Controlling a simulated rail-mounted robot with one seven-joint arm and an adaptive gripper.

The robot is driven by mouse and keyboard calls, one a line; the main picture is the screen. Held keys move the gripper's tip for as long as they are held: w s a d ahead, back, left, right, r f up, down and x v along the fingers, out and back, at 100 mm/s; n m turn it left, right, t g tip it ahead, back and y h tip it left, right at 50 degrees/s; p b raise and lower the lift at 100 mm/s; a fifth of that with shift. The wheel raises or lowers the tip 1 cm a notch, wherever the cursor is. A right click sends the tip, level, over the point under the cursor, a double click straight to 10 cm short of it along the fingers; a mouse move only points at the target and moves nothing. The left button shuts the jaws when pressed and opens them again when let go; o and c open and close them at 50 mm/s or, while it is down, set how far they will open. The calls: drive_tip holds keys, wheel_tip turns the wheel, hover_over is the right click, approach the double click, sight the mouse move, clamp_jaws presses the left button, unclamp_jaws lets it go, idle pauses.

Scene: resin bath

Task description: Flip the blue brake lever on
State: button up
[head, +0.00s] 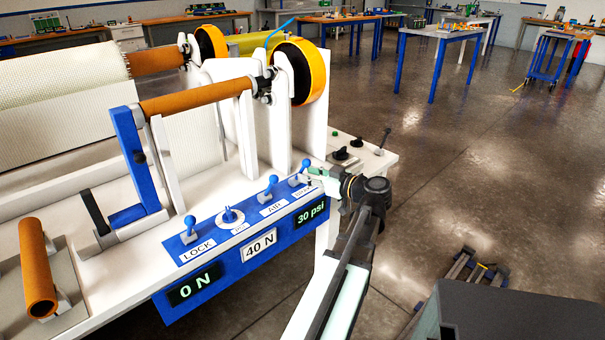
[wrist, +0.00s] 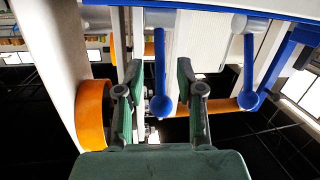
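The blue control panel (head: 245,225) carries a row of small blue levers. The rightmost lever (head: 301,168), with a label too small to read surely, matches the brake lever's place. My gripper (head: 316,174) is at this lever, at the panel's right end. In the wrist view, a blue lever with a round ball end (wrist: 160,85) lies between the two green fingers of my gripper (wrist: 158,72). The fingers are apart, with a gap visible on both sides of the lever. Whether a finger touches it I cannot tell.
The AIR lever (head: 268,186) stands just left, also in the wrist view to the right (wrist: 248,80). Further left are a dial (head: 230,216) and the LOCK lever (head: 190,229). An orange wheel (head: 313,72) stands behind. Open floor lies to the right.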

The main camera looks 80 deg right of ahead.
drive_tip(key=v, duration=0.8)
drive_tip(key=shift+s, duration=0.3)
drive_tip(key=shift+a, duration=0.15)
